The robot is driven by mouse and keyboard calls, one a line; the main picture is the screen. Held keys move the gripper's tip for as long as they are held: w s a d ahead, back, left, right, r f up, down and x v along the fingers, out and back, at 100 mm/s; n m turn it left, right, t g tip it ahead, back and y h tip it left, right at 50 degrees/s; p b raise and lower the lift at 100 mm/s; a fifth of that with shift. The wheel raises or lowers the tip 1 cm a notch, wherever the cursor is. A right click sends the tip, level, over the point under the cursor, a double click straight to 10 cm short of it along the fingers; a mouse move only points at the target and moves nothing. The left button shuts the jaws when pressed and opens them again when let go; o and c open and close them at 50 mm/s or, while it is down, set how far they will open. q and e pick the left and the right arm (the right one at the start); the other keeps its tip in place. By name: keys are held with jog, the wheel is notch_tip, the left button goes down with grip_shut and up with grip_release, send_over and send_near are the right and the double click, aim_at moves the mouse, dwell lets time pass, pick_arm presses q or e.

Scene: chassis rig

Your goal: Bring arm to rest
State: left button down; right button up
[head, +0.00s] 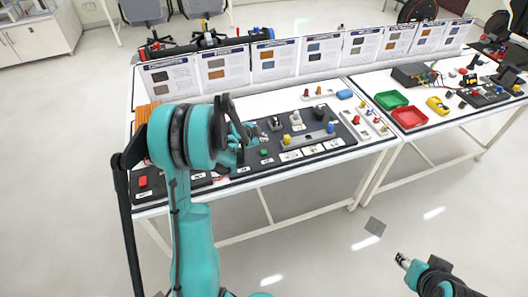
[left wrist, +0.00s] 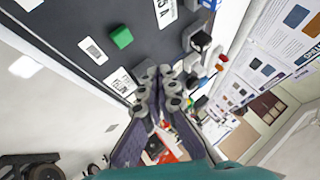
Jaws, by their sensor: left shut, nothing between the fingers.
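My teal left arm rises from the bottom of the head view and bends over the near left part of the table (head: 340,163). My left gripper (head: 247,135) is partly hidden behind the arm's big joint. It is above the black board (head: 225,168). In the left wrist view the fingers of my left gripper (left wrist: 165,82) are together with nothing between them. They are close to a green block (left wrist: 121,37) on the board but apart from it. My right gripper (head: 402,259) shows at the lower right, over bare floor and away from the table. Its fingers are too small to read.
A row of upright information cards (head: 272,60) lines the table's back. A red block (head: 142,181) lies at the left front. Green (head: 391,100) and red (head: 409,117) trays stand on the right table. The floor in front (head: 320,245) is clear.

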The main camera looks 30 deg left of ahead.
pick_arm(q)
jog(key=s+d+r+n+g, duration=0.1)
jog(key=s+d+r+n, duration=0.3)
jog(key=s+d+r, duration=0.65)
jog(key=s+d+r+n, duration=0.1)
jog(key=s+d+n, duration=0.2)
jog(key=s+d, duration=0.2)
jog(key=s+d+r+n+g, duration=0.1)
jog(key=s+d+n, duration=0.2)
jog(key=s, duration=0.9)
jog(key=shift+s+d+y, duration=0.2)
jog(key=shift+d+y, duration=0.2)
jog(key=shift+d, duration=1.1)
jog(key=shift+r, duration=0.1)
